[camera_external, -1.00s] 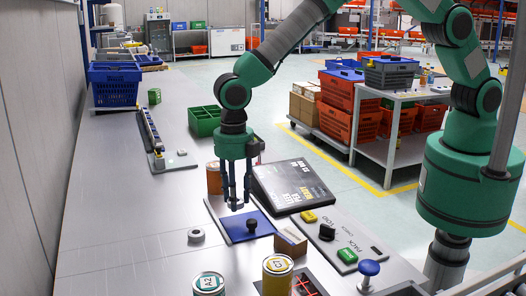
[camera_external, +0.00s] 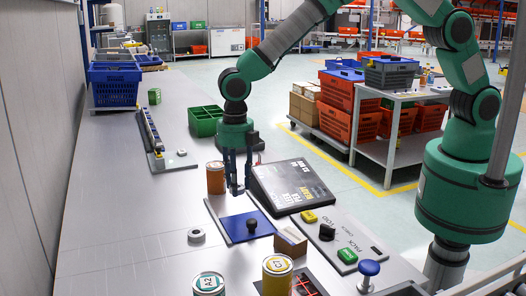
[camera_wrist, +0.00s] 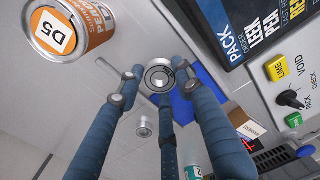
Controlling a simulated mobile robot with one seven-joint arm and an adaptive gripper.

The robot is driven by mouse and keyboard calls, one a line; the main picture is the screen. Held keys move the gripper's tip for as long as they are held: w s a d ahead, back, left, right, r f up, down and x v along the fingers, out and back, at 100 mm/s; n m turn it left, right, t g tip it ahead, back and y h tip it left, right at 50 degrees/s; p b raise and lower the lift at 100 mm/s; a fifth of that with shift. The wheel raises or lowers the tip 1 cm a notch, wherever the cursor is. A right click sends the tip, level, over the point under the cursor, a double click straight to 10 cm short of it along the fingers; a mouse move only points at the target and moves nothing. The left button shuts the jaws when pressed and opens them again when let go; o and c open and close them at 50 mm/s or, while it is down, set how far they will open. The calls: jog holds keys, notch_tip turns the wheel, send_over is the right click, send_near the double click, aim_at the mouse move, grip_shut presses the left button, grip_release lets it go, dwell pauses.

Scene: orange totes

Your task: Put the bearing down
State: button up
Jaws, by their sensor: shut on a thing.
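My gripper (camera_external: 238,190) hangs over the workbench, behind the blue pad (camera_external: 233,238) and close to the orange-brown can. In the wrist view, my gripper (camera_wrist: 157,74) has its blue-grey fingers shut around a round metal bearing (camera_wrist: 159,77), whose ring faces the camera. In the external view the fingers mostly hide it.
An orange-brown can (camera_external: 215,180) labelled D5 stands just left of my gripper; a black order screen (camera_external: 292,185) is to the right. A small cardboard box (camera_external: 290,242), button panel (camera_external: 340,240) and two cans (camera_external: 277,275) are nearer. The left bench surface (camera_external: 120,220) is clear.

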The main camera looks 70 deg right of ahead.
jog(key=b, duration=0.2)
send_over(186, 211)
jog(key=shift+a+f, duration=0.1)
jog(key=shift+f, duration=0.65)
jog(key=shift+f, duration=0.1)
jog(key=shift+f+b, duration=0.35)
jog(key=shift+f, duration=1.3)
jog(key=shift+f, duration=0.15)
jog(key=o, duration=1.2)
